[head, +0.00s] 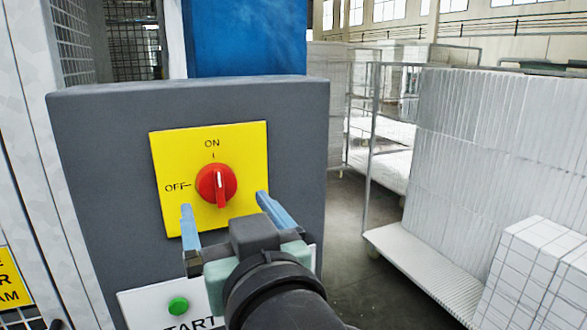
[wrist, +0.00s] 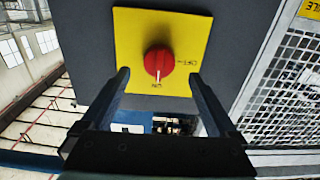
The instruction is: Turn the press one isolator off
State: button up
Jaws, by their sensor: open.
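The isolator is a yellow plate (head: 250,150) on a grey box, with a red rotary knob (head: 216,185) at its middle. ON is printed above the knob and OFF to its left. The knob's white mark stands upright, towards ON. In the wrist view the red knob (wrist: 159,62) shows upside down, its mark towards ON. My gripper (head: 226,205) is open and empty, its two blue fingers just below the knob, one to each side. The fingers appear apart from the knob. No press number is readable.
The grey box (head: 90,150) also carries a START panel below with a green button (head: 178,306), partly hidden by my arm. A mesh guard stands at the left. White foam blocks (head: 490,150) on a trolley stand at the right, with floor between.

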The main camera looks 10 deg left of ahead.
aim_at(221, 193)
jog(key=shift+p+x, duration=0.85)
jog(key=shift+x, duration=1.8)
jog(key=c, duration=1.4)
